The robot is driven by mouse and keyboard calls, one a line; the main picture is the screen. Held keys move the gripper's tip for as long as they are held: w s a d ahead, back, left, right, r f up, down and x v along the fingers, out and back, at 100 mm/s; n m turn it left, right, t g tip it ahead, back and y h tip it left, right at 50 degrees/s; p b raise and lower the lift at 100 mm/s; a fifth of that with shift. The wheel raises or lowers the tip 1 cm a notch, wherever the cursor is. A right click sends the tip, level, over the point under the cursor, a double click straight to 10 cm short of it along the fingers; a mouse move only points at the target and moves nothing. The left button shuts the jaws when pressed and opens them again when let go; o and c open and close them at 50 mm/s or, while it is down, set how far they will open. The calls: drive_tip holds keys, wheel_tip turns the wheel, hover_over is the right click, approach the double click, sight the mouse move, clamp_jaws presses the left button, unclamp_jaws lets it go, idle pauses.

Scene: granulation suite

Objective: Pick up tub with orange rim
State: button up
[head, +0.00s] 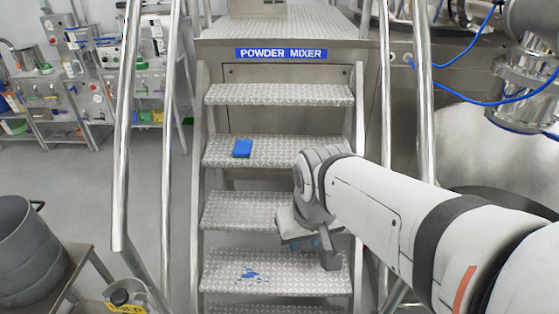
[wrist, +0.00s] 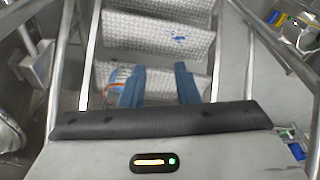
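In the wrist view, a pale round thing with an orange edge (wrist: 117,75), likely the tub with the orange rim, rests on a metal stair tread. It lies just left of my left-hand finger, which partly covers it. I cannot make it out in the head view, where my arm and gripper cover part of the stairs. My gripper (wrist: 160,85) shows two blue fingers spread apart with nothing between them. In the head view my gripper (head: 306,245) hangs over the right side of the lower steps.
The stairs (head: 280,94) rise to a platform labelled "POWDER MIXER" between metal handrails (head: 128,110). A blue block (head: 243,148) lies on an upper tread, and blue spill marks (head: 250,274) on a lower one. A grey drum (head: 25,245) stands at lower left.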

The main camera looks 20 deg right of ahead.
drive_tip(key=w+d+f+m+b, duration=0.2)
drive_tip(key=w+f+m+b, duration=0.15)
drive_tip(key=w, duration=0.35)
drive_tip(key=w+d+f+m+b, duration=0.2)
drive_tip(key=w+d+m+b, duration=0.15)
drive_tip(key=w, duration=0.35)
drive_tip(key=w+d+f+m+b, duration=0.3)
drive_tip(key=w+d+f+m, duration=0.1)
drive_tip(key=w+f, duration=0.3)
drive_tip(key=w+d+f+m+g+b, duration=0.1)
drive_tip(key=w+d+f+m+b, duration=0.2)
drive_tip(key=w+f, duration=0.4)
drive_tip(key=w+d+f+m+g+b, duration=0.1)
drive_tip(key=w+d+f+m+b, duration=0.3)
drive_tip(key=w+d+f+m, duration=0.2)
drive_tip(key=shift+w+f+m, duration=0.25)
drive_tip(key=shift+w+f, duration=0.1)
drive_tip(key=shift+f, duration=0.25)
drive_tip(key=shift+w+f+m, duration=0.25)
drive_tip(key=shift+w+f, duration=0.05)
drive_tip(key=shift+f, duration=0.25)
wheel_tip(320, 180, down, 3)
drive_tip(key=shift+w+d+r+b, duration=0.1)
drive_tip(key=shift+d+r+b, duration=0.1)
drive_tip(key=shift+b, duration=0.15)
drive_tip(key=f, duration=0.2)
drive_tip(key=f+b, duration=0.1)
drive_tip(key=f, duration=0.2)
drive_tip(key=shift+d+f, duration=0.2)
drive_tip(key=shift+f, duration=0.05)
